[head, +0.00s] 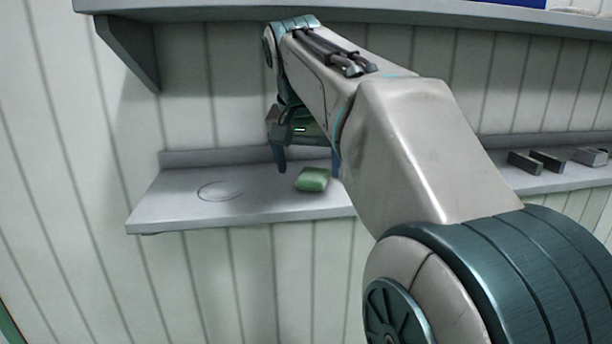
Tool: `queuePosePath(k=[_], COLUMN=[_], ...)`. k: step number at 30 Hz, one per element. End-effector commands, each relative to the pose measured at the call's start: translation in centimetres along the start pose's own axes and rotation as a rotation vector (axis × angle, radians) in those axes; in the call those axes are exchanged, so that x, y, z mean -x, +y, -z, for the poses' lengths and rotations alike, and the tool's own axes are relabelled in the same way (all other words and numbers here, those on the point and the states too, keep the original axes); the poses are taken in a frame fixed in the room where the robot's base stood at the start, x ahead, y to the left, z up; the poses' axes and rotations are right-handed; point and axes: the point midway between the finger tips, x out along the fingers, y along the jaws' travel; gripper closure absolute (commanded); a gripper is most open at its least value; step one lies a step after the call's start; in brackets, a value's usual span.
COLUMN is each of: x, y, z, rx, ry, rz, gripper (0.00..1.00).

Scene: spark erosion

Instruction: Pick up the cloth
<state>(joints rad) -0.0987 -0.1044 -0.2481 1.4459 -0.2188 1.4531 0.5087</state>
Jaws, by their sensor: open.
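A green folded cloth (312,179) lies on the grey lower shelf (250,208), a little right of the shelf's left part. My gripper (308,168) points down above and just behind the cloth, with its fingers spread. One finger shows to the left of the cloth and the other shows partly to its right, near my arm. The gripper appears empty. Whether a finger touches the shelf or the cloth cannot be told. My arm hides part of the shelf to the right of the cloth.
A round outline (220,191) marks the bare shelf left of the cloth. Several dark and grey blocks (546,161) sit on the shelf at the far right. An upper shelf (200,7) with a bracket (128,45) overhangs my arm. A panelled wall stands behind.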

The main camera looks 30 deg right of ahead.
Motion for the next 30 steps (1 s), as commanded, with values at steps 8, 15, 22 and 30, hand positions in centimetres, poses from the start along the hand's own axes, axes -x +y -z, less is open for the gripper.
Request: queuePosePath(k=[8, 15, 22, 30], x=[-3.0, -4.2, -4.2, -4.2], y=[0.0, 0.0, 0.0, 0.0], z=[2.8, 2.9, 2.8, 2.8], rx=[0.001, 0.001, 0.001, 0.001], ry=[-0.004, -0.001, 0.000, 0.000], rz=[-0.002, 0.000, 0.000, 0.000], gripper=[0.22, 0.22, 0.44, 0.74])
